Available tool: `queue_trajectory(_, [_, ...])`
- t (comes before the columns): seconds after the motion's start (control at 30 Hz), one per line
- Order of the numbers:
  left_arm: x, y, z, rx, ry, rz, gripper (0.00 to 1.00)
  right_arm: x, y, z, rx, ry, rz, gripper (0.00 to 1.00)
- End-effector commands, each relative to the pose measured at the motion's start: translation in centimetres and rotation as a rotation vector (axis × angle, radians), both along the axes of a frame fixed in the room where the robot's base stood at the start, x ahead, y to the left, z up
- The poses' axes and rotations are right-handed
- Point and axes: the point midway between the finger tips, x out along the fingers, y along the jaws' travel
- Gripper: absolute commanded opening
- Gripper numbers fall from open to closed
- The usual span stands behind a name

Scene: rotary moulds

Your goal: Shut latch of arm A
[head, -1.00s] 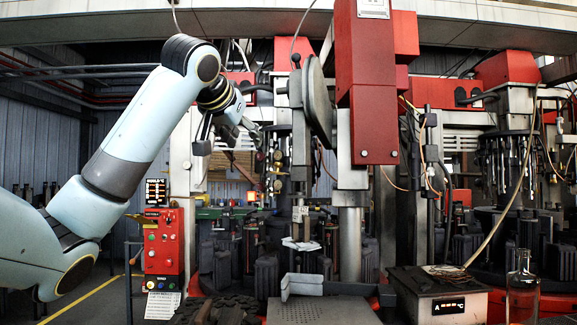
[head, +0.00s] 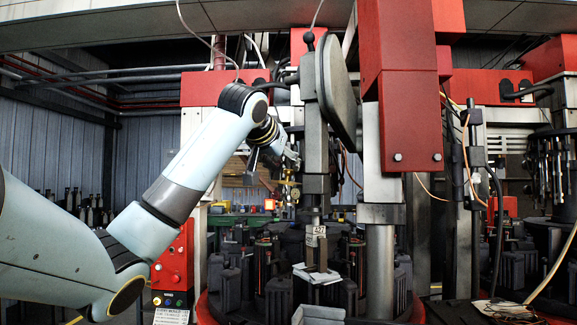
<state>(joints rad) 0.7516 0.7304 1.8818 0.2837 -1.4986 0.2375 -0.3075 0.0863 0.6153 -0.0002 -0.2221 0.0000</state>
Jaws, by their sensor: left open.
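My left gripper (head: 274,160) is open and empty, its fingers pointing down and to the right. It hangs just left of a grey upright metal column (head: 316,130); I cannot tell whether it touches it. A short lever with a black ball knob (head: 308,41) stands at the column's top. A dark padded plate (head: 337,88) is tilted beside the column. Below it, a pale tag (head: 318,231) hangs above a mould. I cannot make out for certain which part is the latch of arm A. My right gripper is not in view.
A big red housing (head: 400,85) and a thick steel post (head: 380,265) stand right of the column. Several dark moulds (head: 278,295) sit on the rotary table below. A red control box (head: 173,270) is partly behind my left arm. Loose cables hang at right.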

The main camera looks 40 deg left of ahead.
Motion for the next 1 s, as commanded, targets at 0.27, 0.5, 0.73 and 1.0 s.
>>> queue_trajectory(0.27, [3.0, 1.3, -1.3, -0.001, 0.0, -0.001, 0.45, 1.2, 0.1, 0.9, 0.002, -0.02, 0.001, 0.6])
queue_trajectory(0.5, [3.3, 1.5, -1.5, 0.001, -0.001, -0.001, 0.45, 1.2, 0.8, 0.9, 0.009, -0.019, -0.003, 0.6])
queue_trajectory(0.73, [3.3, 1.5, -1.5, 0.0, -0.001, 0.0, 0.26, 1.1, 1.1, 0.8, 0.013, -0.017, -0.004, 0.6])
queue_trajectory(1.0, [3.3, 1.5, -1.5, 0.0, -0.001, 0.0, 0.0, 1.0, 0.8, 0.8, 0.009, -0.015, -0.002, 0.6])
